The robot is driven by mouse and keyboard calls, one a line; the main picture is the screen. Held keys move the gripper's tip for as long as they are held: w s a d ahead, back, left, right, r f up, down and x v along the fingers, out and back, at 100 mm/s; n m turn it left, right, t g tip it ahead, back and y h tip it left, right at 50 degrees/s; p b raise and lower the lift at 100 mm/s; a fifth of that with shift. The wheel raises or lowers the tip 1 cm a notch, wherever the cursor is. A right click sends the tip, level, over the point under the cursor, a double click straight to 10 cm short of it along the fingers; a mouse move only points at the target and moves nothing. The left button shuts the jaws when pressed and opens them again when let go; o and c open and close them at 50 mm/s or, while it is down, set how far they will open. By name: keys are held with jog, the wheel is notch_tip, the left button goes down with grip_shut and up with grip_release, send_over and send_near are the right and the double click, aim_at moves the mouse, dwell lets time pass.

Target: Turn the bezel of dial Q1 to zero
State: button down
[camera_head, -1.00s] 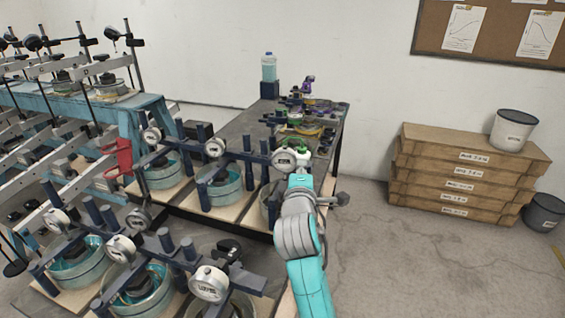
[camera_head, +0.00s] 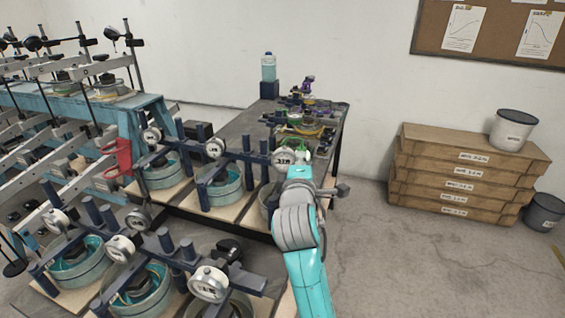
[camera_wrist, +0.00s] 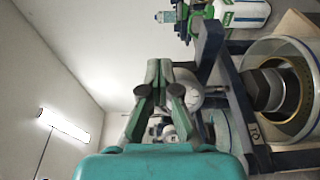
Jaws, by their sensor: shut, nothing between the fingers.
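A round white-faced dial (camera_head: 284,157) sits on the dark blue frame just beyond the end of my arm. The frame's label is too small to read surely as Q1. In the wrist view a pale dial (camera_wrist: 187,88) shows partly behind my gripper (camera_wrist: 159,70). My gripper is shut and empty, its green fingertips together, close beside the dial in the picture. I cannot tell whether they touch its bezel. In the head view my fingers are hidden by my own wrist, and the dial's needle is too small to read.
More dials (camera_head: 215,147) stand on neighbouring frames to the left, above round metal cells (camera_head: 219,188). A dark table (camera_head: 240,122) with bottles and small parts is behind. Stacked boxes (camera_head: 460,170) stand right; the floor between is clear.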

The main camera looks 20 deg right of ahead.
jog(key=shift+s+d+r, duration=0.15)
jog(key=shift+d, duration=0.05)
dwell(0.5)
jog(key=shift+v, duration=2.95)
jog(key=w+f, duration=0.1)
jog(key=w+d+f, duration=0.1)
jog(key=w, duration=0.1)
jog(key=w+f, duration=0.2)
jog(key=shift+d+f, duration=0.1)
jog(key=shift+d, duration=0.15)
jog(key=shift+w+d, duration=0.1)
jog(key=shift+w, duration=0.15)
